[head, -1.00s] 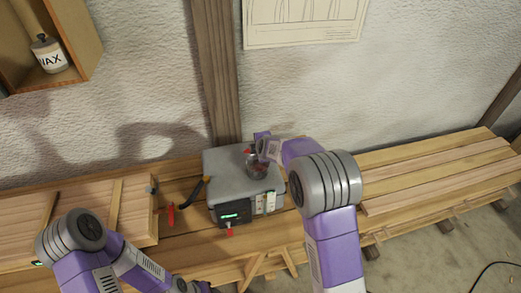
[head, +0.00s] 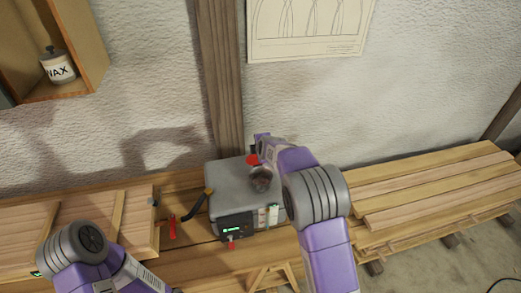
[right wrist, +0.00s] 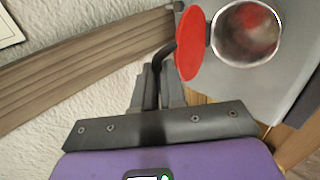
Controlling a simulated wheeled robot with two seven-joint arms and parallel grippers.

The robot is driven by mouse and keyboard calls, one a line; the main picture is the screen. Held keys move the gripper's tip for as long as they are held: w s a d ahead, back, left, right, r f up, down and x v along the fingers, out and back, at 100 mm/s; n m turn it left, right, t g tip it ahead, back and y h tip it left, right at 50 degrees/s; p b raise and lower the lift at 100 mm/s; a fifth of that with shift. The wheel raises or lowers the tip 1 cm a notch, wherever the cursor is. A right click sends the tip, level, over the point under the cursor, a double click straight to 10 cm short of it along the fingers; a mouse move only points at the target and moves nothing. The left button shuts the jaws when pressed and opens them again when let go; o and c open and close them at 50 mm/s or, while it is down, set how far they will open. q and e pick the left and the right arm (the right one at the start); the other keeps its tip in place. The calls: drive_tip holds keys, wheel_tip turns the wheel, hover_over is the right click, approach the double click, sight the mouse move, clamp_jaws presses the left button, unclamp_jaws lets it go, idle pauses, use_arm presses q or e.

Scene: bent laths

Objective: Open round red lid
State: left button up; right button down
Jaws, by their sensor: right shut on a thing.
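The round red lid (right wrist: 190,45) stands tilted up on edge beside a round metal-rimmed opening (right wrist: 247,35) in the right wrist view. A dark bent handle (right wrist: 166,54) runs from the lid to my right gripper (right wrist: 157,82), which is shut on it. In the head view the lid (head: 252,160) shows at the back of the opening (head: 261,180), on top of a grey box (head: 228,178). My right gripper (head: 254,150) is partly hidden there by its own wrist. My left gripper is out of view; only its arm shows at lower left.
The box stands on a wooden bench (head: 190,250) against a white wall. A black-handled tool (head: 197,205) leans by its left side, and a red tool (head: 172,227) lies left of that. Long laths (head: 430,190) fill the right. A wax jar (head: 57,66) sits on a wall shelf.

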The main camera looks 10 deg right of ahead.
drive_tip(key=w, duration=0.6)
drive_tip(key=shift+w+r, duration=0.25)
drive_tip(key=shift+w, duration=0.1)
idle(0.4)
drive_tip(key=c, duration=0.8)
unclamp_jaws()
drive_tip(key=shift+s, duration=0.1)
drive_tip(key=shift+c, duration=0.2)
drive_tip(key=shift+f, duration=0.15)
drive_tip(key=shift+s, duration=0.1)
